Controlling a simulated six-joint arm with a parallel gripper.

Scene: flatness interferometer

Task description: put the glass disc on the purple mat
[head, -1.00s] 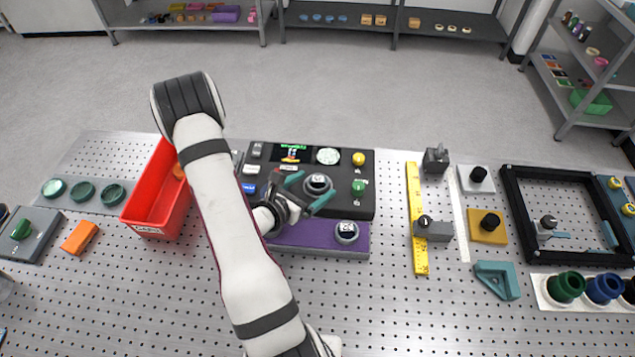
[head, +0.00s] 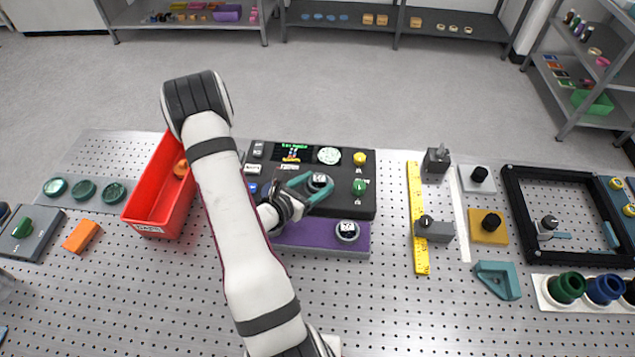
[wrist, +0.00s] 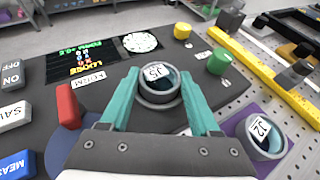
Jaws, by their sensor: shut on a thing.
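A glass disc (head: 319,181) with a dark rim and a white label sits on the stage of the black instrument. It also shows in the wrist view (wrist: 158,85), its label seeming to read J5. My gripper (head: 316,184) is shut on this disc, with one teal finger on each side of its rim. The purple mat (head: 305,235) lies in front of the instrument, partly behind my wrist. A second, similar disc (head: 347,231) rests on the mat's right part; its label in the wrist view (wrist: 262,136) seems to read J2.
The black instrument (head: 363,205) carries a screen, a yellow knob (head: 360,159) and a green knob (head: 358,187). A red bin (head: 163,205) stands left of my arm. A yellow ruler (head: 416,190) lies to the right. The mat's middle looks bare.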

